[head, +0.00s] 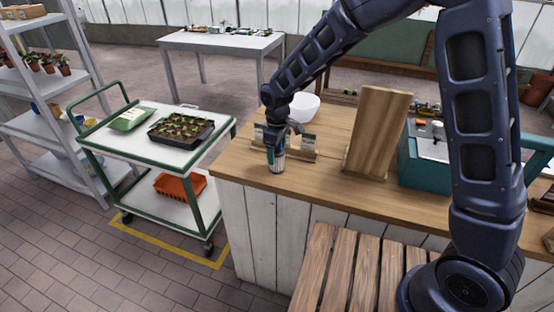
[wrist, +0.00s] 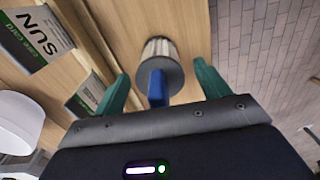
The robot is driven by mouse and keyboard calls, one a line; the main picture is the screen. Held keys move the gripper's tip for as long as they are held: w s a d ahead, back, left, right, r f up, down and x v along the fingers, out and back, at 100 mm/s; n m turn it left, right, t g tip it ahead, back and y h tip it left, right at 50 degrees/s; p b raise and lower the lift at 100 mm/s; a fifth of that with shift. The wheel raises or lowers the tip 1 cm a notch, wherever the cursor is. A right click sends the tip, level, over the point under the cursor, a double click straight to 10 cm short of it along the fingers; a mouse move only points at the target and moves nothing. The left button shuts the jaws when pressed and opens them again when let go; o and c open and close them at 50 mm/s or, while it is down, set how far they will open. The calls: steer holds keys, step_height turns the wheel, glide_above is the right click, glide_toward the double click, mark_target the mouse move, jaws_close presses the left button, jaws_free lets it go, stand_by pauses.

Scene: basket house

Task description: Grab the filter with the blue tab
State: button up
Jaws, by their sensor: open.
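In the head view the filter (head: 276,165) stands at the front left edge of the wooden counter (head: 240,170). My gripper (wrist: 163,88) is open, with one green finger on each side of the blue tab and gaps visible on both sides. In the head view my gripper (head: 275,148) is right above the filter and hides its top.
An upright wooden board (head: 378,130) and a teal box (head: 425,160) stand to the right. A cart (head: 150,150) is left of the counter.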

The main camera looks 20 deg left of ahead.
steer(key=shift+f, duration=0.1)
steer(key=shift+c, duration=0.3)
steer(key=c, duration=1)
steer(key=shift+c, duration=0.2)
